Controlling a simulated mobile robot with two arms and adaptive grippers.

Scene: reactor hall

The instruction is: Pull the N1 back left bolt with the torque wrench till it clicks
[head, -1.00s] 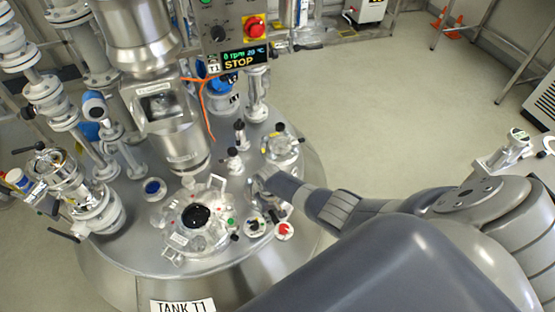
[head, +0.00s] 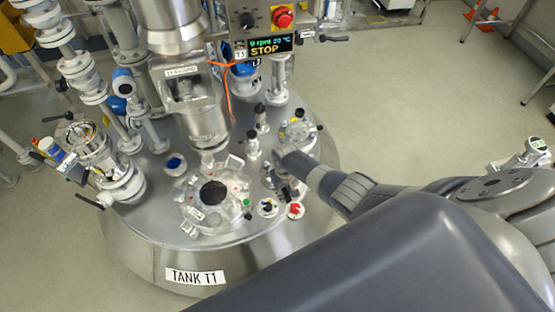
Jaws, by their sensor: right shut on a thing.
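My right gripper (head: 287,172) is at the right side of the lid of tank T1 (head: 180,222), among small fittings. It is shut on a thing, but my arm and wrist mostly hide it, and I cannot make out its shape. I cannot pick out the torque wrench for certain. A clamped nozzle (head: 299,132) with dark knobs stands just behind the gripper. A round port with a dark glass (head: 214,193) and clamps around it is to the left. The N1 label and its back left bolt are too small or hidden to tell. My left gripper is not in view.
The agitator column (head: 205,110) and a control panel (head: 264,46) reading STOP stand behind. An orange cable (head: 227,85) hangs there. White-grey pipework (head: 82,65) fills the left.

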